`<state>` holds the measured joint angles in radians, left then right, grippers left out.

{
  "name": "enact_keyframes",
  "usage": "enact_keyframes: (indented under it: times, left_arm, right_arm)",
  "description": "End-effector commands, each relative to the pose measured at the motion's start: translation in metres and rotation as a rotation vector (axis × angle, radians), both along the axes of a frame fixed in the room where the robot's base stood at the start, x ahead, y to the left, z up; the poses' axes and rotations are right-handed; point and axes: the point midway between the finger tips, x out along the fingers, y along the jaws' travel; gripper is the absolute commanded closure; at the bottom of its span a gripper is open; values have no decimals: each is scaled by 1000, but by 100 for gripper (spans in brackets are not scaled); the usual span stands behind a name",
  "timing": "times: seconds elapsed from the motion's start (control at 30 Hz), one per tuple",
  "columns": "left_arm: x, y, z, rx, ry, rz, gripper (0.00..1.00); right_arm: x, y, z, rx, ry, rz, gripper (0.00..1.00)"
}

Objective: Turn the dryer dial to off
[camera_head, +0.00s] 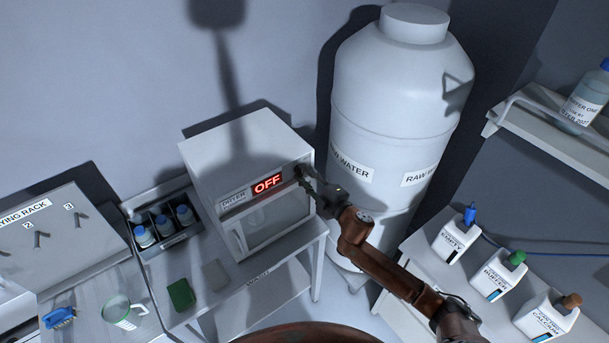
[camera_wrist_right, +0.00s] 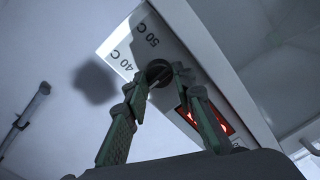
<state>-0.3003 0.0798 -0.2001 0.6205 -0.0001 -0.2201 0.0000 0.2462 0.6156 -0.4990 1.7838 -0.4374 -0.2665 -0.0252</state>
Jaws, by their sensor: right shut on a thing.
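The dryer (camera_head: 247,170) is a white box on a bench, with a glass-fronted door and a red display (camera_head: 267,184) that reads OFF. Its dark round dial (camera_wrist_right: 158,72) is at the upper right of the front, beside the marks 40 C and 50 C in the right wrist view. My right gripper (camera_head: 310,178) reaches the dial from the right. In the wrist view its two fingers (camera_wrist_right: 156,88) are shut on the dial, one on each side. The dial's pointer is hard to make out. My left gripper is in neither view.
A large white raw water tank (camera_head: 395,100) stands right of the dryer, close to my right arm. Blue-capped bottles (camera_head: 165,226) sit in a rack left of it. A green pad (camera_head: 181,295) lies in front. Labelled jugs (camera_head: 497,273) stand on the right bench.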

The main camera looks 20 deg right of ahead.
Motion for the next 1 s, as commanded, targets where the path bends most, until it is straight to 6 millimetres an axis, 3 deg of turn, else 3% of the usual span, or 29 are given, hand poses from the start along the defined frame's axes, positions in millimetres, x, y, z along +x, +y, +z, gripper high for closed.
enact_keyframes:
  times: [0.07,0.1,0.33,0.73,1.0]
  left_arm:
    - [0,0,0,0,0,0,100]
    - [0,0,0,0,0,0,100]
    - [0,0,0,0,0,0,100]
    - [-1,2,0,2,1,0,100]
    - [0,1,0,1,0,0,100]
  right_arm:
    - [0,0,1,-2,-2,0,100]
    - [0,0,1,-2,-2,0,75]
    - [0,0,1,-1,-1,0,60]
    - [-8,-4,-1,0,1,0,59]
    - [-56,-22,0,0,3,-1,59]
